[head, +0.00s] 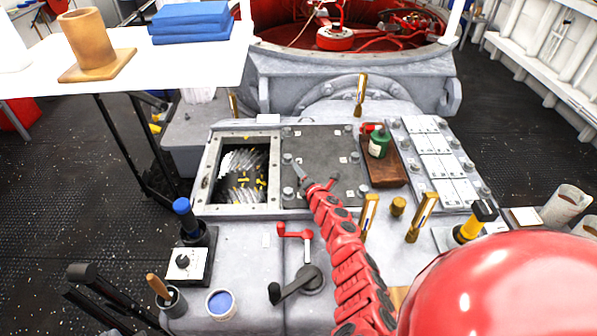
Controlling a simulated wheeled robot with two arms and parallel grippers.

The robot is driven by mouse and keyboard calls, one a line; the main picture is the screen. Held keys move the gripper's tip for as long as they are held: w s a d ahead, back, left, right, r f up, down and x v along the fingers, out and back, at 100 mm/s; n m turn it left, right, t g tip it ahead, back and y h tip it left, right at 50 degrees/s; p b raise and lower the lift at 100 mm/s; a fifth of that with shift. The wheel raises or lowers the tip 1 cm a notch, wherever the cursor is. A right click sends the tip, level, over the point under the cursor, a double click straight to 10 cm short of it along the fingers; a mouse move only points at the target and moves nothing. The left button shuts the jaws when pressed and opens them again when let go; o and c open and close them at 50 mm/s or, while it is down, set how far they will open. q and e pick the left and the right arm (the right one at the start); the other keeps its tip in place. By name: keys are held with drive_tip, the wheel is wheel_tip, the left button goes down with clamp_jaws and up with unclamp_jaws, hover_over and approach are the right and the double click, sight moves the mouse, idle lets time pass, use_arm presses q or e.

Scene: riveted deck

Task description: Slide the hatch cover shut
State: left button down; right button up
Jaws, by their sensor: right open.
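The hatch cover (325,150) is a dark grey flat plate with bolts along its edges. It lies to the right of a square opening (240,178) in a pale metal frame, and the opening is uncovered, with gears and metal parts showing inside. My right gripper (315,181) is at the end of the red segmented arm, over the lower left part of the cover. Its fingers are spread and hold nothing. I cannot tell whether it touches the cover. The arm hides part of the cover's lower edge. My left gripper is not in view.
Right of the cover, a brown tray (390,176) holds a green bottle (378,145). Brass posts (421,218) stand in front of it. A red crank (296,236), a blue-topped lever (186,214) and a blue-filled cup (221,303) are nearer. A white table (120,72) is back left.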

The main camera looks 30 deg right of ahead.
drive_tip(key=shift+w+d+f, duration=0.1)
drive_tip(key=shift+w+f, duration=0.05)
drive_tip(key=shift+w, duration=0.25)
drive_tip(key=shift+w+f, duration=0.15)
drive_tip(key=shift+w, duration=0.35)
drive_tip(key=shift+c, duration=0.3)
clamp_jaws()
idle(0.6)
